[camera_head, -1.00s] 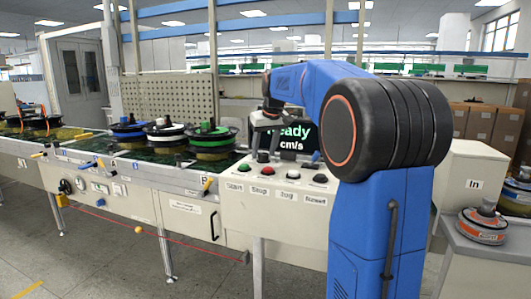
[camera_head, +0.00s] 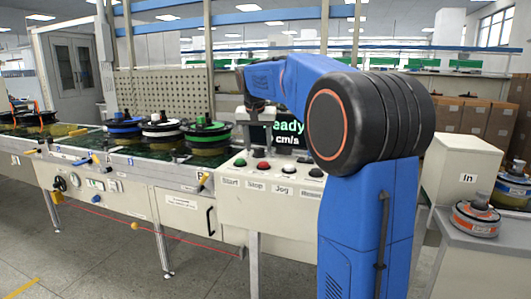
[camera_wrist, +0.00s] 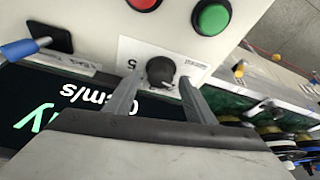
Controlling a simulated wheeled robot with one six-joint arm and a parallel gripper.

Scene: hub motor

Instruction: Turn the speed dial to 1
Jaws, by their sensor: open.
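The speed dial (camera_wrist: 160,71) is a round black knob on a white label in the wrist view. A printed 5 shows on the label to its left; the other numbers are hidden or too small to read, and I cannot tell the pointer's setting. My gripper (camera_wrist: 157,88) is open, with one finger on each side of the knob, apart from it as far as I can see. In the head view my gripper (camera_head: 259,120) hangs above the control panel (camera_head: 262,205), in front of the display (camera_head: 289,137), which shows part of "Ready" and "cm/s".
A green button (camera_wrist: 211,17) and a red button (camera_wrist: 143,4) stand close to the dial. A blue-handled item (camera_wrist: 22,48) is at the left of the wrist view. The conveyor with reels (camera_head: 162,129) lies left of the panel. A white "In" box (camera_head: 462,168) is at right.

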